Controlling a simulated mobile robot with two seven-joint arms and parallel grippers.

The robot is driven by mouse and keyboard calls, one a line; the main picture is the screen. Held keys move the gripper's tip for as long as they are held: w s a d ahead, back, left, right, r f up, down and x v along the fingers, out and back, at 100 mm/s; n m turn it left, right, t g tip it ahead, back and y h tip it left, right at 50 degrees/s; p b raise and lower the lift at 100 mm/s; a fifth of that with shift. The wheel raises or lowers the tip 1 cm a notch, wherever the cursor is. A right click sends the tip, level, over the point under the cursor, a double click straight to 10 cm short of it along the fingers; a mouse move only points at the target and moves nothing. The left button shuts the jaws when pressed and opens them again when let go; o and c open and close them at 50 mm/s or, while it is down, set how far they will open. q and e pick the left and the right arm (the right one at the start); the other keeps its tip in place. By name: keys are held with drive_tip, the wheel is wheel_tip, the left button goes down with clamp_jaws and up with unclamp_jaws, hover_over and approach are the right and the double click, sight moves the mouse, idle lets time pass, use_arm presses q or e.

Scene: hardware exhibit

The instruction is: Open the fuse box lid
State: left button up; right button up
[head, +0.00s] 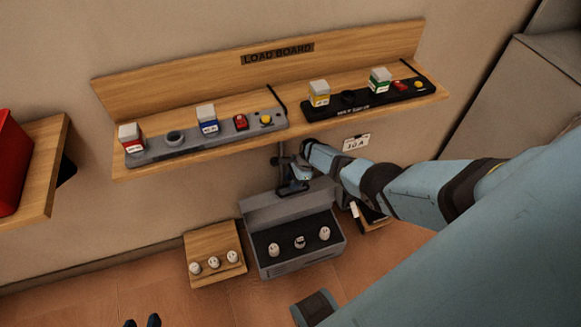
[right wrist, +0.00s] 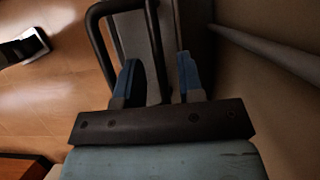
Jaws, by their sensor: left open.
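The grey fuse box (head: 293,264) sits low by the wall, with several white fuses or plugs inside on a dark bed. Its grey lid (head: 270,208) stands raised at the back, so the inside shows. A dark looped handle (right wrist: 97,45) is at the lid. My right gripper (head: 293,177) is at the lid's top edge. In the right wrist view its two blue fingers (right wrist: 159,80) are apart, one on each side of a handle bar, with a gap visible beside the bar. My left gripper (head: 143,321) is open and empty at the bottom edge of the head view.
A wooden block (head: 204,272) with white plugs stands left of the box. Above, a wooden load board shelf (head: 200,143) carries two switch strips and coloured blocks. A red object (head: 10,165) is on a shelf at left. My right arm covers the lower right.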

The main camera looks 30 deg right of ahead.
drive_tip(key=p+v, duration=0.4)
drive_tip(key=v, duration=0.5)
drive_tip(key=shift+d+r, duration=0.2)
drive_tip(key=shift+r, duration=0.05)
